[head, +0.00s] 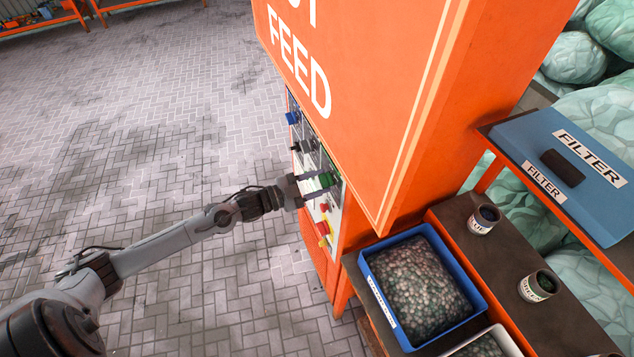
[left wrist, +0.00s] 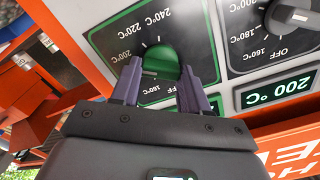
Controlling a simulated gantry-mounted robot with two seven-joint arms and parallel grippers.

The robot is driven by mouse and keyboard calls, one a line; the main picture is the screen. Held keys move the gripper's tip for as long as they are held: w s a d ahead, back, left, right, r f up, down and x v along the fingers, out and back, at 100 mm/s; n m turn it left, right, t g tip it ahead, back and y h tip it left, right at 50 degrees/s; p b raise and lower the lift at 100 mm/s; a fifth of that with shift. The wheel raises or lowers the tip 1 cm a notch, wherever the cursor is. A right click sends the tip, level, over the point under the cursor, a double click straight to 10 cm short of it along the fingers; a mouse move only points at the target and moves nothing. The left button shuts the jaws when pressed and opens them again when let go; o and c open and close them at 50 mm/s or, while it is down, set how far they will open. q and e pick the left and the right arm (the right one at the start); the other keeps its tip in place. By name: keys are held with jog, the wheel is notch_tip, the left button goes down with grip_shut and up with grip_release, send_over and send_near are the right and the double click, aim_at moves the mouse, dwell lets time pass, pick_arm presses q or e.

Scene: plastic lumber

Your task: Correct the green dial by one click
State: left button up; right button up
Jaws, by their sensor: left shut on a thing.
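The green dial (head: 326,179) is on the control panel on the side of the orange machine in the head view. In the left wrist view the green dial (left wrist: 161,62) sits in a dark scale marked with temperatures, seen upside down. My left gripper (head: 318,187) reaches the panel from the left, and its two fingers (left wrist: 160,92) are on either side of the dial, shut on it. The dial's pointer is not clearly visible. A green-framed display below the scale is mostly hidden behind the fingers. My right gripper is not in view.
A neighbouring grey dial (left wrist: 295,18) has a display (left wrist: 278,90) reading 200 °C. The panel also has a blue knob (head: 292,118), a black knob (head: 301,146) and a red-and-yellow switch (head: 323,228). A blue bin rim (head: 452,261) and a blue filter box (head: 540,150) stand right. The paved floor left is clear.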

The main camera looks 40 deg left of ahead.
pick_arm(q)
jog(key=m, duration=0.3)
jog(key=shift+f+m+b, duration=0.1)
jog(key=shift+m+b, duration=0.65)
jog(key=shift+m, duration=1.15)
jog(key=o, duration=1.1)
jog(key=shift+c, duration=0.2)
jog(key=shift+s, duration=0.15)
jog(key=v, duration=1)
jog(key=shift+s+a, duration=0.2)
jog(key=shift+s, duration=0.05)
